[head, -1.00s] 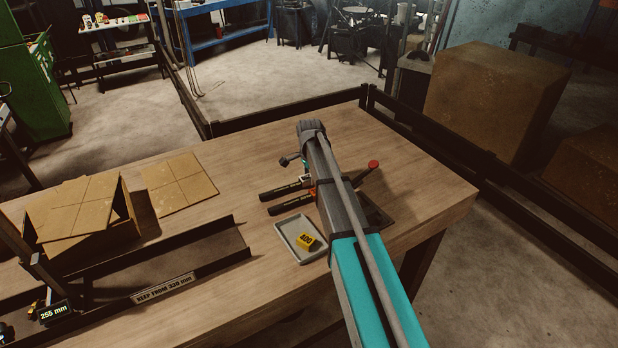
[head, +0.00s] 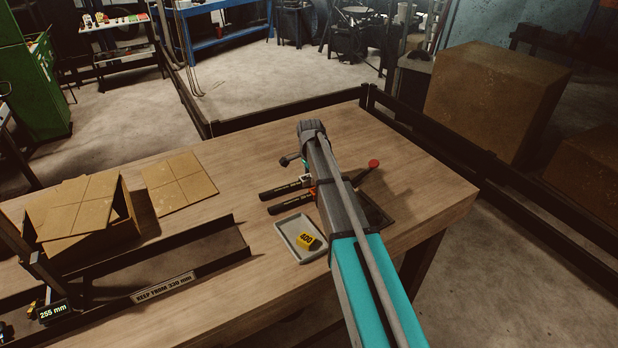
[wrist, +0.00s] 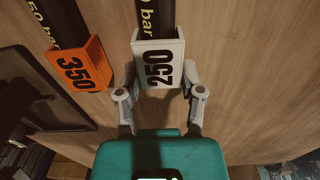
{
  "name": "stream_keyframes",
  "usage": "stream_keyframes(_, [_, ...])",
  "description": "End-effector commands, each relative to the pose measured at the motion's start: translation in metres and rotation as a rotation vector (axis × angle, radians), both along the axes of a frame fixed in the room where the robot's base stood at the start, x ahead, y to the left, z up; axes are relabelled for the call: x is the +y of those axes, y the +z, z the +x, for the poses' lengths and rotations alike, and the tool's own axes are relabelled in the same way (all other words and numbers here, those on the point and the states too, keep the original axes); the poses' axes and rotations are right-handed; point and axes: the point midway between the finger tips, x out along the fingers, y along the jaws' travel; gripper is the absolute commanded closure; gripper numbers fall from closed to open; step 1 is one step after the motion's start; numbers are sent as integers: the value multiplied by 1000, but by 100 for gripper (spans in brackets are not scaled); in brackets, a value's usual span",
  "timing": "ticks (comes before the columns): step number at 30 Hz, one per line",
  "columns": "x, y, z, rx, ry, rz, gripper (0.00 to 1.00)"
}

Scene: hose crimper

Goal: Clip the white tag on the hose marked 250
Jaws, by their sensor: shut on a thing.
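The white tag (wrist: 159,64), printed 250, is between the fingers of my gripper (wrist: 160,82) in the wrist view. My gripper is shut on it. The tag overlaps a black hose (wrist: 156,16) whose print shows only its end, "bar"; its number is hidden. I cannot tell whether the tag is seated on the hose or just above it. To its left, an orange tag (wrist: 80,66) marked 350 is at the other black hose (wrist: 64,22), which reads "50 bar". In the head view my arm hides most of the gripper; both hoses (head: 284,189) point left from it.
A grey tray (head: 287,228) holds a yellow tag (head: 307,241). A red-knobbed lever (head: 373,164) stands right of my arm. A dark trough (head: 215,245), a cardboard box (head: 105,215) and a flat cardboard sheet (head: 180,183) lie left. The wooden table's back is mostly clear.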

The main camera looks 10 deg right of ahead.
Motion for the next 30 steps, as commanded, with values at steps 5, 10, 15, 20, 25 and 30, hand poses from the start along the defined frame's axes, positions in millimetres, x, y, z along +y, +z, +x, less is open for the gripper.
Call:
stream_keyframes(5, [0,-2,0,0,0,0,73])
stream_keyframes(10, [0,-1,0,0,0,0,73])
stream_keyframes(15, [0,-1,0,0,0,0,35])
stream_keyframes(20, [0,-1,0,0,-1,0,10])
stream_keyframes(25, [-1,-1,0,0,-1,0,10])
stream_keyframes(30, [-1,-1,0,0,-1,0,10])
